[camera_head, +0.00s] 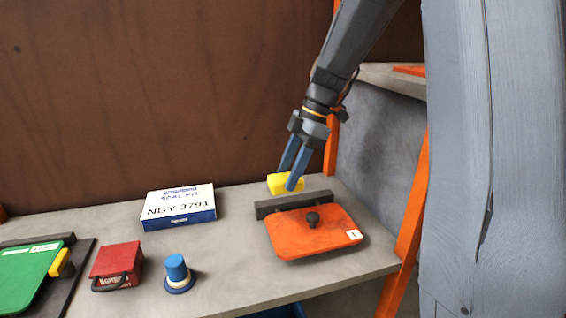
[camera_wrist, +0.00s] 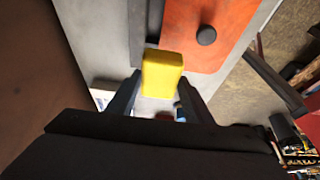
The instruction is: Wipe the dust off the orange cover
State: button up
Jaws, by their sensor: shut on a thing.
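The orange cover (camera_head: 290,236) lies at the right part of the grey bench, with a black knob (camera_head: 313,219) on top and a small white label at its right corner. It also shows at the top of the wrist view (camera_wrist: 212,25). Any dust on it is too faint to tell. My gripper (camera_head: 290,180) is shut on a yellow sponge-like block (camera_head: 277,184), behind the dark bar at the cover's back edge. The yellow block (camera_wrist: 163,75) sits between my fingers in the wrist view. It appears apart from the cover; whether it touches the bench, I cannot tell.
A dark bar (camera_head: 293,204) lies along the cover's back edge. On the bench (camera_head: 225,262) stand a white and blue box (camera_head: 179,207), a red box (camera_head: 117,266), a blue knob-shaped thing (camera_head: 177,273) and a green panel (camera_head: 27,275). An orange post (camera_head: 405,225) and a grey pillar (camera_head: 495,160) stand at right.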

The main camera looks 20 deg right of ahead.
jog(key=shift+w, duration=0.15)
jog(key=shift+f+b, duration=1.85)
jog(key=shift+f, duration=1.15)
jog(key=shift+f+b, duration=0.65)
jog(key=shift+f, duration=0.35)
jog(key=shift+s+r+p, duration=0.15)
jog(key=shift+s+p, duration=0.15)
jog(key=shift+s, duration=1.8)
jog(key=shift+f, duration=0.25)
jog(key=shift+w+f+b, duration=0.15)
jog(key=shift+w+b, duration=0.35)
jog(key=shift+w, duration=1.4)
jog(key=shift+c, duration=0.4)
jog(key=shift+w+r+p, duration=0.1)
jog(key=shift+r+p, duration=1.8)
jog(key=shift+r, duration=1.2)
